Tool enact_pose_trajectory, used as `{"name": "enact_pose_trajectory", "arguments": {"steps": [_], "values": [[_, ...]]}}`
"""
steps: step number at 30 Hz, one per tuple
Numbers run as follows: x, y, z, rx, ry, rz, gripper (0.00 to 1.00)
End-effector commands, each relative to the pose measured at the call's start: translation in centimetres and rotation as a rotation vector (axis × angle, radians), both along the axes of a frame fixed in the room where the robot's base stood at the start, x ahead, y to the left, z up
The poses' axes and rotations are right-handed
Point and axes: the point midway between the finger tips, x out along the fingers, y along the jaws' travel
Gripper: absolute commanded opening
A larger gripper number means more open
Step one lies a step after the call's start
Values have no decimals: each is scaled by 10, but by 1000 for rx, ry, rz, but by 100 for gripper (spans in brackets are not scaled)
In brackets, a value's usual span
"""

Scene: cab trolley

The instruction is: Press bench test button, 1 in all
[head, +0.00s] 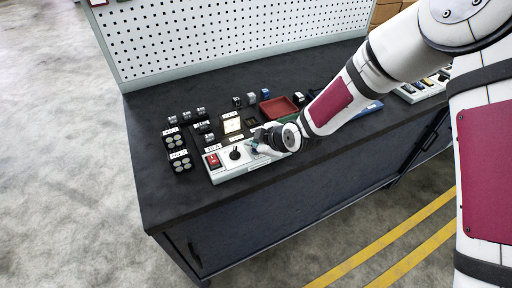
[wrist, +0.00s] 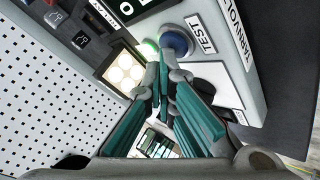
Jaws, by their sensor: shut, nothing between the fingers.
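The test button is a round blue cap (wrist: 176,40) in a grey ring, beside a white "TEST" label (wrist: 200,34) in the wrist view. It sits on a white control box, whose front shows in the head view (head: 228,175). My gripper (wrist: 163,68) is shut and empty, its fingertips over the lower left edge of the blue cap. I cannot tell whether they touch it. In the head view my gripper (head: 262,141) is over the right part of the box and the button is hidden. A green lamp (wrist: 150,47) glows beside the button.
The box also carries a red switch (head: 213,160) and a black knob (head: 235,154). A lit square panel (head: 232,125), small blocks and a red tray (head: 278,108) stand behind it. A white pegboard (head: 220,35) closes the bench's back.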

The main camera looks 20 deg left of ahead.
Motion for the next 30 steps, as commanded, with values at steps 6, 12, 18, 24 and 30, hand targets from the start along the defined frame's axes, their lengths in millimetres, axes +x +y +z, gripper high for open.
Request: {"name": "enact_pose_trajectory", "arguments": {"steps": [6, 12, 18, 24, 30], "values": [[0, 0, 12, 0, -1, 0, 0], [0, 0, 15, 0, 0, 0, 0], [0, 0, 15, 0, 0, 0, 0], [0, 0, 25, 2, -1, -1, 0], [0, 0, 43, 0, -2, 0, 0]]}}
